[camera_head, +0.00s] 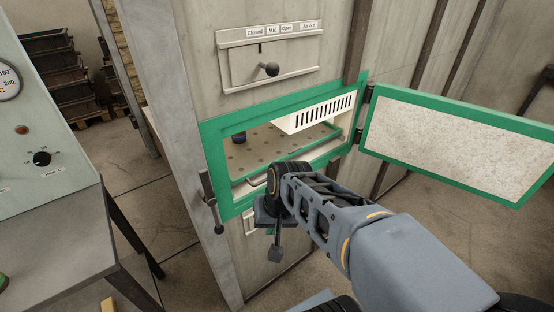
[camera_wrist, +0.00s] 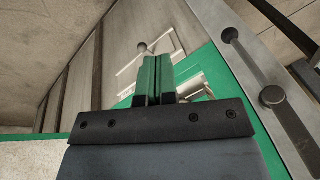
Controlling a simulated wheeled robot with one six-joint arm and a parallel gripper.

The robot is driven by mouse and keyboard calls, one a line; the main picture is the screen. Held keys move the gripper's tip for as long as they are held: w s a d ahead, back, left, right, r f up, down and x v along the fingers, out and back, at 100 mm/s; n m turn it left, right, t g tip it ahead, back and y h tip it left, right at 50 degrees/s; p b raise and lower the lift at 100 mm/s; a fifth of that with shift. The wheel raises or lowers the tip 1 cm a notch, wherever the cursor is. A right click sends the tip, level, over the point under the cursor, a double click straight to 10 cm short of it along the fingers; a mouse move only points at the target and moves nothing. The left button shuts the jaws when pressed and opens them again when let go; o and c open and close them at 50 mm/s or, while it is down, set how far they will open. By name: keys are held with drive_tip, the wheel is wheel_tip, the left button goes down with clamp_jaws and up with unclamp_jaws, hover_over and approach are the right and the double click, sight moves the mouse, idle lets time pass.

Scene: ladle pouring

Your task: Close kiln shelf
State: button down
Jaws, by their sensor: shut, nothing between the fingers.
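The kiln shelf (camera_head: 270,143) is a pale plate with rows of holes, seen inside the green-framed opening (camera_head: 215,165) of the kiln. Its front edge lies near the opening, and I cannot tell how far it sticks out. My wrist hides part of that edge. The kiln door (camera_head: 455,140), green-rimmed with a pale speckled inside, stands swung open to the right. My gripper (camera_wrist: 157,62) is shut and empty, its two fingers side by side in the wrist view. In the head view my wrist hangs in front of the lower edge of the opening.
A small dark cup (camera_head: 239,137) stands at the shelf's left. A white slotted piece (camera_head: 315,113) hangs at the top right of the opening. A latch handle (camera_head: 212,201) is left of the frame. A lever panel (camera_head: 269,56) is above. A control desk (camera_head: 45,215) stands left.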

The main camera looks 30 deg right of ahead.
drive_tip(key=w+d+f+m+y+b, duration=0.1)
drive_tip(key=w+f+m+y+b, duration=0.35)
drive_tip(key=m, duration=0.25)
drive_tip(key=m+t+h+b, duration=0.3)
drive_tip(key=m+t+b, duration=0.95)
drive_tip(key=m, duration=1.05)
approach(294, 155)
drive_tip(key=w+t, duration=0.1)
drive_tip(key=w, duration=0.1)
drive_tip(key=w+a+f, duration=0.1)
drive_tip(key=w, duration=0.1)
drive_tip(key=w+f+t, duration=0.1)
drive_tip(key=w, duration=0.2)
drive_tip(key=shift+w+a+f+t, duration=0.1)
drive_tip(key=shift+a+f+t, duration=0.15)
drive_tip(key=shift+t, duration=0.1)
